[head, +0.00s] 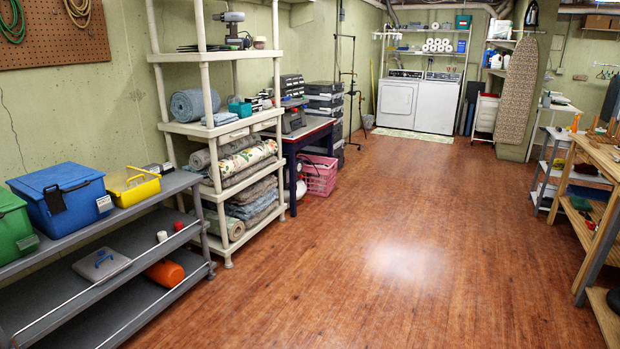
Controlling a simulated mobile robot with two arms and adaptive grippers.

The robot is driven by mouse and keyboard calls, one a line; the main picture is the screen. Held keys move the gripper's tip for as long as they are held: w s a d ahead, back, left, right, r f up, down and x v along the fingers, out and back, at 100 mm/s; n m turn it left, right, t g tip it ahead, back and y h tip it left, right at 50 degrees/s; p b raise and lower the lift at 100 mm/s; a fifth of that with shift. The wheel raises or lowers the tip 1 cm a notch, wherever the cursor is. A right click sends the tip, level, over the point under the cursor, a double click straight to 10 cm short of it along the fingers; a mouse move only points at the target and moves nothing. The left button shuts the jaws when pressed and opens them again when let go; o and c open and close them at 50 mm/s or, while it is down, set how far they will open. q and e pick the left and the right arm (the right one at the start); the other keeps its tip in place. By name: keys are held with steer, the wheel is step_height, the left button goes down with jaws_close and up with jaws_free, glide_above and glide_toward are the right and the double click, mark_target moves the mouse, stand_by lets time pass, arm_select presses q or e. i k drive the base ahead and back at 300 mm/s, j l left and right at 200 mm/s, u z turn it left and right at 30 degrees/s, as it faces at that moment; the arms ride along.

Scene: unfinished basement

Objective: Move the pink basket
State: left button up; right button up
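The pink basket (320,178) stands on the wooden floor, left of the picture's middle and some way off. It is beside and partly under the dark blue table, at the right end of the white shelf rack. It has open lattice sides. What is inside it is too small to tell. Neither of my grippers shows in the head view.
The wooden floor (380,260) is clear through the middle. A grey shelf unit (80,240) and a white rack (165,92) line the left; a blue table (291,150) stands by the basket. A wooden workbench (590,155) is on the right. Washing machines (436,103) stand at the back.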

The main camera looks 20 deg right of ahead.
mark_target(331, 161)
steer(key=i+l+z, duration=0.7)
steer(key=i, duration=0.15)
steer(key=i+z, duration=0.3)
steer(key=i, duration=0.15)
steer(key=i+l+z, duration=0.1)
steer(key=i+z, duration=0.15)
steer(key=i, duration=4.65)
steer(key=i+l+u, duration=0.1)
steer(key=i+u, duration=0.15)
steer(key=i, duration=0.3)
steer(key=i+l+u, duration=0.25)
steer(key=i, duration=0.25)
steer(key=i+l+u, duration=0.3)
steer(key=i, duration=0.25)
